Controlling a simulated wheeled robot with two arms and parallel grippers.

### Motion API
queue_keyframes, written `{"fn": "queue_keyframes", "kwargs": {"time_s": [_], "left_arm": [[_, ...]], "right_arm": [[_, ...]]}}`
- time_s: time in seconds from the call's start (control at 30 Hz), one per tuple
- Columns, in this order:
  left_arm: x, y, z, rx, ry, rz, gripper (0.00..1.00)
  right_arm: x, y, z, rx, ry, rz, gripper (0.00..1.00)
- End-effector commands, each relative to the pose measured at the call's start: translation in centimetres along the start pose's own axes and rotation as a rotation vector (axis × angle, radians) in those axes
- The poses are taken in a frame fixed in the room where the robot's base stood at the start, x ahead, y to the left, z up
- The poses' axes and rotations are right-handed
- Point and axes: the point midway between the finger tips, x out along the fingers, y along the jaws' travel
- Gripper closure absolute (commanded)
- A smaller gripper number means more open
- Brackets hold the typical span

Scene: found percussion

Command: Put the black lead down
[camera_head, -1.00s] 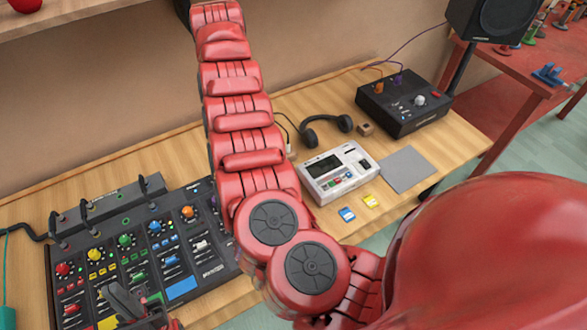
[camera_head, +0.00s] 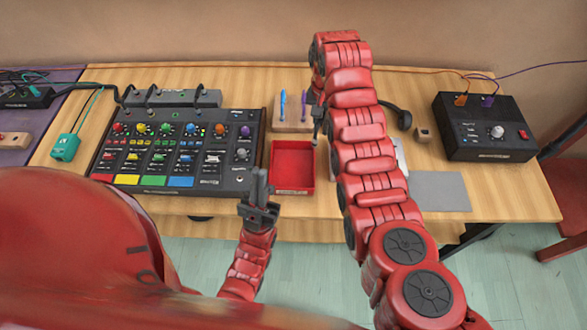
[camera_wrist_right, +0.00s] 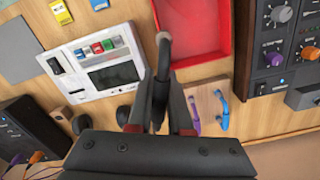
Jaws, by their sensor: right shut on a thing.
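My right gripper (camera_head: 318,118) is at the upper right corner of the red tray (camera_head: 292,189) in the head view, partly hidden by its arm. In the right wrist view my right gripper (camera_wrist_right: 163,100) is shut on a slim dark piece with a pale tip, seemingly the black lead (camera_wrist_right: 164,52). Its tip shows beside the wall of the red tray (camera_wrist_right: 166,68). I cannot tell whether it touches anything. My left gripper (camera_head: 260,187) is in front of the mixer's right edge, fingers up and close together; I see nothing clearly held in it.
The mixer (camera_head: 133,157) stands left of the tray. A wooden block (camera_head: 293,127) with blue and purple pieces stands behind the tray. The white device (camera_wrist_right: 75,75) and headphones (camera_head: 402,117) are partly behind my right arm. A black box (camera_head: 485,140) and grey pad (camera_head: 440,191) are right.

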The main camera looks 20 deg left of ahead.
Motion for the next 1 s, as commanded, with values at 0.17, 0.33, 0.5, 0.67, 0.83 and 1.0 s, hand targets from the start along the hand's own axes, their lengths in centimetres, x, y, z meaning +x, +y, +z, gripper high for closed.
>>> {"fn": "queue_keyframes", "kwargs": {"time_s": [0.17, 0.33, 0.5, 0.67, 0.83, 1.0], "left_arm": [[0.3, 0.0, -0.1, 0.0, 0.0, 0.0, 1.0], [0.6, 0.0, -0.1, 0.0, 0.0, 0.0, 1.0], [2.0, -0.1, -0.3, 0.0, 0.0, 0.0, 1.0], [2.2, -0.1, -0.4, 0.0, 0.0, 0.0, 1.0], [2.4, -0.1, -0.4, 0.0, 0.0, 0.0, 1.0], [2.5, -0.1, -0.4, 0.0, 0.0, 0.0, 1.0]], "right_arm": [[2.2, -4.6, 4.4, 0.018, 0.002, 0.0, 1.0], [3.9, -6.0, 6.0, 0.029, 0.0, 0.002, 1.0], [7.2, -5.8, 6.1, 0.031, -0.004, 0.007, 1.0], [9.0, -6.0, 5.9, 0.03, 0.002, 0.003, 1.0], [9.8, -5.9, 6.0, 0.03, 0.0, 0.005, 1.0], [11.2, -5.9, 5.9, 0.029, 0.0, 0.005, 1.0]]}}
